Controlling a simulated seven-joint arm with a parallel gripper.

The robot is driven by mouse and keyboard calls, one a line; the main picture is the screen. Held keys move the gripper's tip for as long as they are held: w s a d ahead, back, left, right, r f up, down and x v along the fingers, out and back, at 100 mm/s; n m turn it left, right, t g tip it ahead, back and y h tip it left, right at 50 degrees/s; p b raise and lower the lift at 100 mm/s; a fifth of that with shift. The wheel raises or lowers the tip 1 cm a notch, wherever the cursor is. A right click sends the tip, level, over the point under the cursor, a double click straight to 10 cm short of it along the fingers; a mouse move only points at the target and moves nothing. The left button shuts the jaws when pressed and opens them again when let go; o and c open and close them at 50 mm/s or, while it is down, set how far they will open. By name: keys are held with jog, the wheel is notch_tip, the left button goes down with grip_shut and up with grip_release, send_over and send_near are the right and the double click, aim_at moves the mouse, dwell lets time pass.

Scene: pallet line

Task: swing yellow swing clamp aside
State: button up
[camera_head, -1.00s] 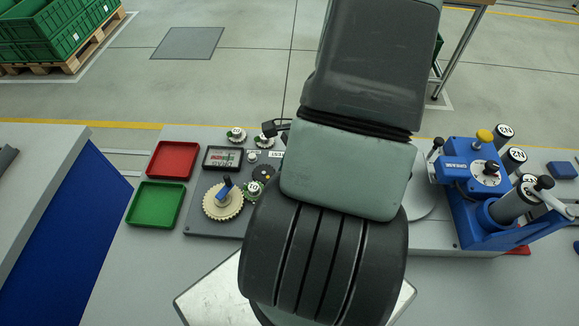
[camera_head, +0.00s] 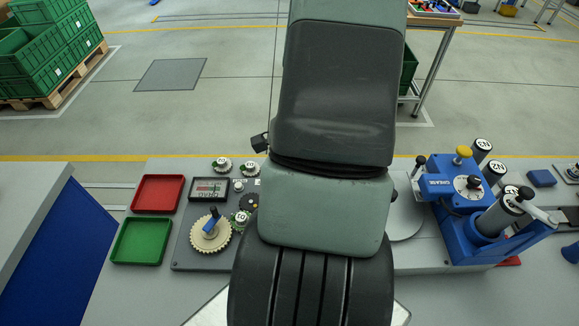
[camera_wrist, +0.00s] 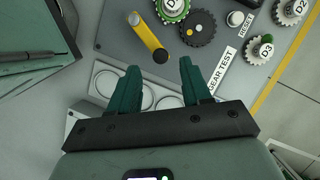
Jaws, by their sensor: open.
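One end is by a green-marked gear (camera_wrist: 173,7), the other comes down near my fingertips. My gripper (camera_wrist: 160,66) is open, with its two green fingers apart and nothing between them. In the picture the clamp's lower end is just above the gap between the fingertips; I cannot tell the height between them. In the head view my arm hides the clamp and my gripper.
A dark gear (camera_wrist: 198,28) sits right of the clamp, with a RESET button (camera_wrist: 239,20) beyond. A light plate with round recesses (camera_wrist: 105,82) lies under my fingers. Red (camera_head: 157,194) and green (camera_head: 141,241) trays stand left, a blue device (camera_head: 455,185) right.

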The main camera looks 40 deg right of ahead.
jog(key=v, duration=0.7)
jog(key=shift+d+r, duration=0.1)
jog(key=w+a+r+n+t+h, duration=0.1)
jog(key=w+a+r+n, duration=0.2)
jog(key=a+r+n, duration=0.35)
jog(key=w+a+r+n+h, duration=0.1)
jog(key=w+a+r+n, duration=0.25)
jog(key=r, duration=0.55)
jog(key=s+a+r+n+t+h, duration=0.2)
jog(key=s+a+r+n+t, duration=0.1)
jog(key=s+a+r+n, duration=0.4)
notch_tip(320, 180, up, 4)
jog(key=a+n, duration=0.2)
jog(key=n, duration=0.2)
jog(key=shift+a+f+t, duration=0.15)
jog(key=shift+a+t, duration=0.15)
